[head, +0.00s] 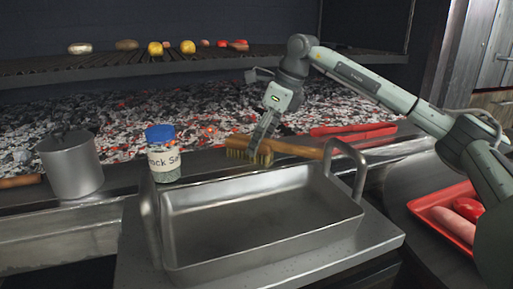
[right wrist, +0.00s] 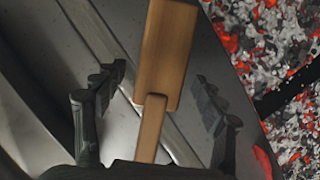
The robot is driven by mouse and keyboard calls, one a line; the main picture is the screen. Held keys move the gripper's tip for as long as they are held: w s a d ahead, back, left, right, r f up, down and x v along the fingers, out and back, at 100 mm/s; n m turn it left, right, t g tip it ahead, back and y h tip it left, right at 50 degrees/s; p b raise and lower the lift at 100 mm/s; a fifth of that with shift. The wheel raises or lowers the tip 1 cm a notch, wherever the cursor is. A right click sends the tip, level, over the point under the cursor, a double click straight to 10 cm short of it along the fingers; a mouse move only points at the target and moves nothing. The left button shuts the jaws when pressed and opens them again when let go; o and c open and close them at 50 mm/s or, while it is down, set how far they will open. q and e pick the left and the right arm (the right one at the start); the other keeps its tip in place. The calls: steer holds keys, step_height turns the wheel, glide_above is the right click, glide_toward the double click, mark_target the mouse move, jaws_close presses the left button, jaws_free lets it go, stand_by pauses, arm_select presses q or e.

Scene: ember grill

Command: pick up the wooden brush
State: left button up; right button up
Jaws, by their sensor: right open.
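The wooden brush (head: 298,149) lies on the metal ledge between the coals and the roasting pan, bristled head to the left and handle to the right. My right gripper (head: 262,152) is at the brush, pointing down over its head end, and partly covers it. In the right wrist view the brush (right wrist: 165,55) shows between the two spread fingers of my right gripper (right wrist: 158,92), with a gap on each side. The broad head is at the top and the narrower handle runs down towards the palm. My left gripper is out of view.
A metal roasting pan (head: 258,262) with tall handles stands in front. A blue-capped salt jar (head: 164,160) and a metal pot (head: 72,168) stand left. Glowing coals (head: 130,112) lie behind. A red tray (head: 432,208) is at right; a red item (head: 352,131) lies behind the brush.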

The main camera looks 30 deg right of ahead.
steer(key=shift+x, duration=0.8)
steer(key=shift+c, duration=0.4)
steer(key=c, duration=1.4)
steer(key=shift+o, duration=0.2)
steer(key=shift+r, duration=0.15)
steer(key=shift+w+r, duration=0.1)
steer(key=shift+r, duration=0.55)
step_height(320, 180, up, 3)
steer(key=shift+f, duration=0.1)
steer(key=w+a+r, duration=0.2)
steer(key=a+r, duration=0.4)
steer(key=a, duration=0.5)
steer(key=shift+w+a+r, duration=0.2)
steer(key=shift+w+r, duration=0.1)
steer(key=shift+r, duration=0.05)
